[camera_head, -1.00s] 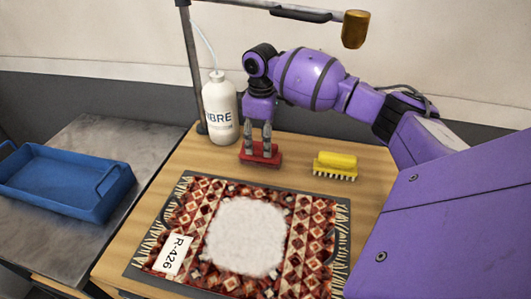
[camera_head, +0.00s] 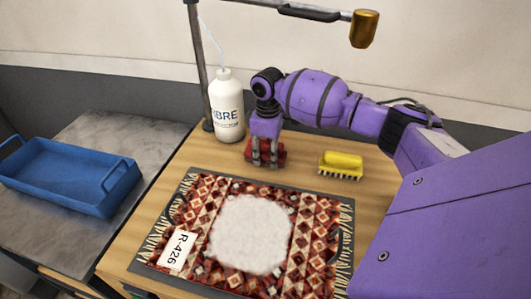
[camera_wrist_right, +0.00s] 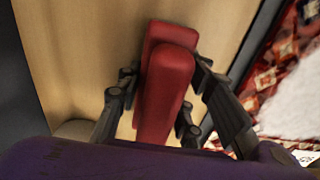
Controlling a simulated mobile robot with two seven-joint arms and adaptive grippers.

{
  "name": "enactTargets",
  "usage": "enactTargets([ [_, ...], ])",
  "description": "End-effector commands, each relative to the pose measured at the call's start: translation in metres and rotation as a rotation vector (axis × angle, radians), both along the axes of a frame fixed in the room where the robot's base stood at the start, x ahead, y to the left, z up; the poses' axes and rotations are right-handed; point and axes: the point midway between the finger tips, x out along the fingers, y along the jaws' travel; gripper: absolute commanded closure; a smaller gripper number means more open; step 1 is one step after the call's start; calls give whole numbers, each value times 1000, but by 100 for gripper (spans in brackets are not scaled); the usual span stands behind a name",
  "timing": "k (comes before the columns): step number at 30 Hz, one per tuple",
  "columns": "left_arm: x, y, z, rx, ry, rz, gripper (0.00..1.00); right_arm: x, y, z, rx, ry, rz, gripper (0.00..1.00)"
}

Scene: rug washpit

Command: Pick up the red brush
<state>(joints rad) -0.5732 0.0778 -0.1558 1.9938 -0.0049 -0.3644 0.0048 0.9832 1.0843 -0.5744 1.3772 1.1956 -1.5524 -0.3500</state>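The red brush (camera_head: 280,152) lies on the wooden table behind the rug. It also shows in the right wrist view (camera_wrist_right: 165,85), between the fingers. My right gripper (camera_head: 265,158) is lowered over the brush from above. Its dark fingers (camera_wrist_right: 163,82) are apart, one on each side of the red body, with a thin gap showing at the left finger. Whether the right-hand finger touches it is unclear. The fingers partly hide the brush in the head view. My left gripper is not in view.
A yellow brush (camera_head: 341,165) lies right of the red one. A white bottle (camera_head: 227,108) stands close on the left, beside a metal post (camera_head: 199,65). The patterned rug (camera_head: 315,235) with white foam (camera_head: 249,233) lies in front. A blue tray (camera_head: 68,178) sits on the left table.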

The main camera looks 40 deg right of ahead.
Motion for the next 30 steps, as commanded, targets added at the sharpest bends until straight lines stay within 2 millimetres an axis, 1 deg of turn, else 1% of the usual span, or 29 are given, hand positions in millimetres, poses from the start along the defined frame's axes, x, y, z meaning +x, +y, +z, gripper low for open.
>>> enactTargets([
  [1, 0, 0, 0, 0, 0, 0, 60, 0, 0, 0, 0, 0, 0, 85],
  [3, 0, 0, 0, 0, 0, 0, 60, 0, 0, 0, 0, 0, 0, 94],
  [4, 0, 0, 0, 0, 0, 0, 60, 0, 0, 1, 1, -1, 0, 96],
  [12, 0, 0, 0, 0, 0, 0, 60, 0, 0, 2, 0, -1, 0, 96],
  [17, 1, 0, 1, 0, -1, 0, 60, 1, 0, 14, 1, -2, -1, 96],
  [21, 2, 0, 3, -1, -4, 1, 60, 1, 0, 34, 0, -4, 0, 96],
  [23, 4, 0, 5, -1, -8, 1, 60, -3, 8, 43, 2, -5, 4, 96],
  [26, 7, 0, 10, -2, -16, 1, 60, -10, 23, 64, 2, -7, 5, 96],
  [30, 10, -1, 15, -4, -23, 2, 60, -23, 47, 98, 1, -9, 6, 96],
])
